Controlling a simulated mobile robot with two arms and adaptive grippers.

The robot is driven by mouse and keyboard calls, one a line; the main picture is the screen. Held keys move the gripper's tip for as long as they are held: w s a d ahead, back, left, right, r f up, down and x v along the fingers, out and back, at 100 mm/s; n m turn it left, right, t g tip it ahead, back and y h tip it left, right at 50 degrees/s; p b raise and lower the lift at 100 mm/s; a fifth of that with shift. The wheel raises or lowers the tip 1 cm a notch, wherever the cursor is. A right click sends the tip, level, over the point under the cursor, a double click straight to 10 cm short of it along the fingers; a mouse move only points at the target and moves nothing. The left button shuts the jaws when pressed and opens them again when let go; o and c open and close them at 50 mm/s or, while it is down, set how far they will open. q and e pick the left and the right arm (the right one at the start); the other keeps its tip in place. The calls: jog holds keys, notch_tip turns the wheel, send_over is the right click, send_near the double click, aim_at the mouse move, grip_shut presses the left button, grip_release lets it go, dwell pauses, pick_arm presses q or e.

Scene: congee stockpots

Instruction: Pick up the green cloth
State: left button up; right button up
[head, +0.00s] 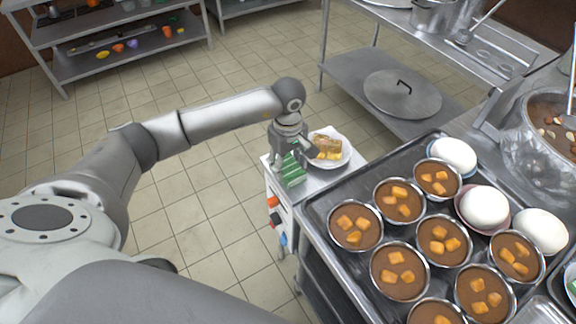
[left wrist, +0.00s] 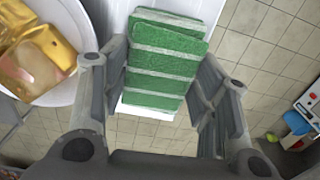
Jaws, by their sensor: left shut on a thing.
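The green cloth (head: 292,172) is folded, with pale stripes, at the left edge of a small white side stand in the head view. In the left wrist view the cloth (left wrist: 162,72) lies between my two fingers, in stacked layers. My left gripper (head: 288,154) points down at the cloth and is shut on it, with the fingers held apart by its width. The head view does not show clearly whether the cloth is clear of the stand. My right gripper is not in view.
A white plate (head: 343,160) with yellow-brown food stands right beside the cloth, close to my gripper. A tray (head: 318,212) of several brown-filled cups and white domed items is at the right. Colored items (head: 273,202) hang on the stand's side. Open tiled floor lies left.

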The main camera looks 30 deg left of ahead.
pick_arm(q)
jog(key=shift+r, duration=0.15)
jog(key=shift+r, duration=0.25)
notch_tip(320, 180, up, 2)
jog(key=shift+w+r, duration=0.1)
jog(key=s+r, duration=0.1)
jog(key=s+d+r+b, duration=0.1)
jog(key=r, duration=0.1)
jog(key=s+d+r, duration=0.1)
jog(key=r, duration=0.1)
jog(key=shift+s+d+r+b, duration=0.1)
jog(key=shift+s+d+b, duration=0.1)
jog(key=shift+s+b, duration=0.15)
jog(key=s+d+r+b, duration=0.2)
jog(key=s+d+r, duration=0.3)
jog(key=s, duration=0.3)
jog(key=shift+s, duration=0.2)
